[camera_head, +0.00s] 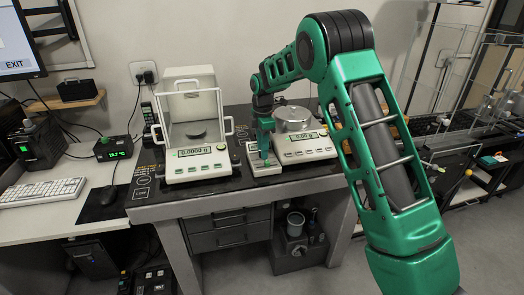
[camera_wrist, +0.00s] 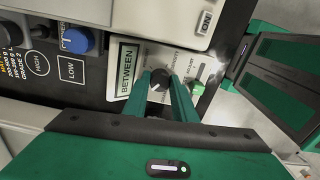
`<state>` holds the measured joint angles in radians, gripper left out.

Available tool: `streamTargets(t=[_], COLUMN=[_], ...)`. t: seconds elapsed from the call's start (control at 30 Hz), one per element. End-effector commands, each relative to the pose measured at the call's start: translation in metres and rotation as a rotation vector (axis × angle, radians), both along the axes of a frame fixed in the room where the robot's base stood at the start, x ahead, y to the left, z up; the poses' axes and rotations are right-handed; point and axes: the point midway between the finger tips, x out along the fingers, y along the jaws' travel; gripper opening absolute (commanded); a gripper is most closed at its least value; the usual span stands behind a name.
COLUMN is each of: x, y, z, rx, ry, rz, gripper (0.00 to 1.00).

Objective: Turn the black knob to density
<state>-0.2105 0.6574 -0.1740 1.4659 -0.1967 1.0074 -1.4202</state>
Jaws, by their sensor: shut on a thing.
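The black knob (camera_wrist: 158,78) is on the front panel of a small white instrument (camera_wrist: 122,52) in the wrist view. My gripper (camera_wrist: 160,86) is shut on the knob, one green finger on either side. The instrument's display (camera_wrist: 127,69) reads BETWEEN. In the head view, my gripper (camera_head: 265,157) reaches down onto the white instrument (camera_head: 262,170) at the table's front; the knob is hidden there.
A green button (camera_wrist: 195,87) is right of the knob. An enclosed balance (camera_head: 196,130) stands left of the instrument, and a balance with a round pan (camera_head: 303,145) stands close on its right. The blue knob (camera_wrist: 77,40) and LOW button (camera_wrist: 71,69) are at left in the wrist view.

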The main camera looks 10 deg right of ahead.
Motion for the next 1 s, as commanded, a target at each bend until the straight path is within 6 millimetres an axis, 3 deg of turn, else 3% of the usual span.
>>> streamTargets(t=[1.0], x=[0.0057], y=[0.0027], z=[0.0040], rx=[0.008], ry=[-0.012], rz=[-0.961], gripper=[0.02])
